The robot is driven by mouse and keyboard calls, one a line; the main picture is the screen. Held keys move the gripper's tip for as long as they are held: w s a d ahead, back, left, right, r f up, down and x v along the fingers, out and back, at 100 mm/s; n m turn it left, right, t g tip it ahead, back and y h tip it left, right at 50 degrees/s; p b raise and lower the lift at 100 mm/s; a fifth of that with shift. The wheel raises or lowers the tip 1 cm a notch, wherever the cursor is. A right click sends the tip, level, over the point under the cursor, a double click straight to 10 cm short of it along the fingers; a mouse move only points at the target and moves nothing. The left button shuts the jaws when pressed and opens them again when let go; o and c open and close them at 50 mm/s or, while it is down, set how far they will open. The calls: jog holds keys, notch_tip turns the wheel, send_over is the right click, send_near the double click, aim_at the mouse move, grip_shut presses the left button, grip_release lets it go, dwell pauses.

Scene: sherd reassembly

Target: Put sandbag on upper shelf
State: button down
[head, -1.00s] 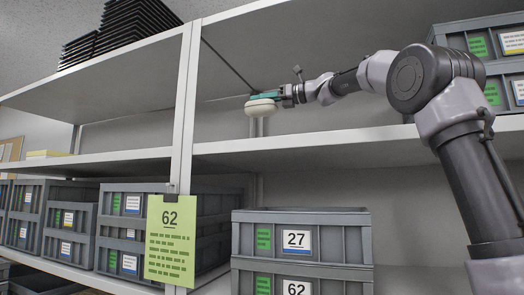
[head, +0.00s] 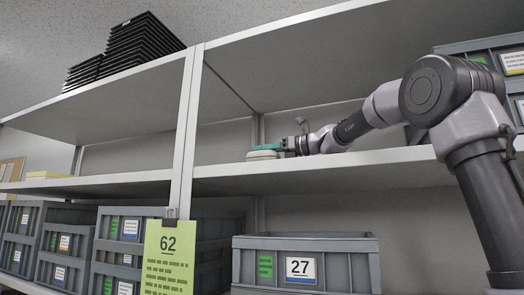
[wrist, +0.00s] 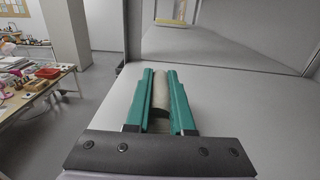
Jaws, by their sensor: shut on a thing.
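My gripper (head: 276,150) has teal fingers and is shut on the pale, off-white sandbag (head: 262,156). In the wrist view, the sandbag (wrist: 161,90) shows as a greyish strip between the fingers. In the head view, the gripper and sandbag are inside the right bay, low over the upper shelf (head: 330,162), just behind its front edge. The shelf's front edge hides what lies under the sandbag, so I cannot tell whether it touches the board.
A white upright post (head: 186,120) stands left of the gripper. Grey crates (head: 512,62) stand at the shelf's right end. A crate labelled 27 (head: 345,262) is below, and a green 62 card (head: 168,262) hangs from the post. The board near the gripper looks clear.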

jog(key=c, duration=0.8)
grip_release()
jog(key=shift+f, duration=0.1)
jog(key=shift+d, duration=0.15)
jog(key=v, duration=1.1)
jog(key=shift+s+d, duration=0.15)
jog(key=shift+d, duration=0.2)
